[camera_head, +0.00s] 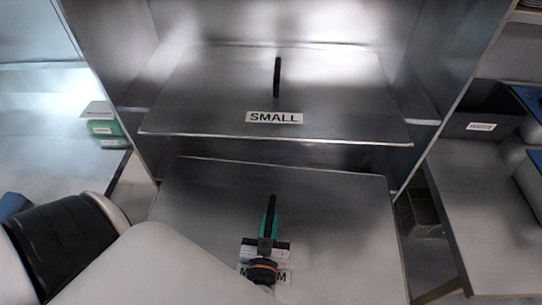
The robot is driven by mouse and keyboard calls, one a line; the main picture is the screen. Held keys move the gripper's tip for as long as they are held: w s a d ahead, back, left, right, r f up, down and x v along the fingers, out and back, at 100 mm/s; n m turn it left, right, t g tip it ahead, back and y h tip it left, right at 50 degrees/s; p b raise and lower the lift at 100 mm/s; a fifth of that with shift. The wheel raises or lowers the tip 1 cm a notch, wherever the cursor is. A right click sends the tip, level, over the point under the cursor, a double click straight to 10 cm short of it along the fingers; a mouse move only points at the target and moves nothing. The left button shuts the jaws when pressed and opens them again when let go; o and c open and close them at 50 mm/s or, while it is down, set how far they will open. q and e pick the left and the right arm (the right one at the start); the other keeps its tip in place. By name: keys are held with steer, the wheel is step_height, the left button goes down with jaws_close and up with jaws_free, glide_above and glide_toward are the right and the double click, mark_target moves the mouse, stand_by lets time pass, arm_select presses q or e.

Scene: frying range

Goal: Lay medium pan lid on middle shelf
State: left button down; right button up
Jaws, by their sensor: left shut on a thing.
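The medium pan lid (340,235) is a wide flat metal plate with an upright black handle and a label partly covered by my gripper. My left gripper (270,215) is shut on its handle, at the lower middle of the view. The lid looks about level, and its far edge is at the cabinet's opening, below the shelf above. I cannot tell whether a shelf supports it; the lid hides what is under it. The small pan lid (210,95), labelled SMALL, lies on the shelf above with its black handle upright. My right gripper is not in view.
Metal cabinet walls (445,75) stand left and right of the lids. A dark gap shows between the medium lid and the shelf above. A dark labelled bin (470,122) sits on the right counter (480,220). A green item (105,128) stands at the left.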

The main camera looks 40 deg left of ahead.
arm_select(q)
steer(key=s+f, duration=0.1)
steer(key=d+f+y, duration=0.1)
steer(key=shift+s+d+f+n, duration=0.2)
steer(key=shift+s+f+n, duration=0.15)
steer(key=shift+s+n, duration=0.05)
steer(key=b+x, duration=0.4)
steer(key=x, duration=0.9)
steer(key=shift+a, duration=0.15)
steer(key=b, duration=1)
glide_above(276, 159)
steer(key=v, duration=0.2)
steer(key=shift+s+f, duration=0.1)
steer(key=shift+s, duration=0.1)
steer(key=shift+w+f, duration=0.15)
steer(key=shift+w, duration=0.1)
steer(key=shift+f+b, duration=0.35)
steer(key=shift+f, duration=0.65)
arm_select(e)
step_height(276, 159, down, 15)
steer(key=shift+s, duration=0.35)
arm_select(q)
steer(key=shift+s+f, duration=0.2)
steer(key=shift+f, duration=0.55)
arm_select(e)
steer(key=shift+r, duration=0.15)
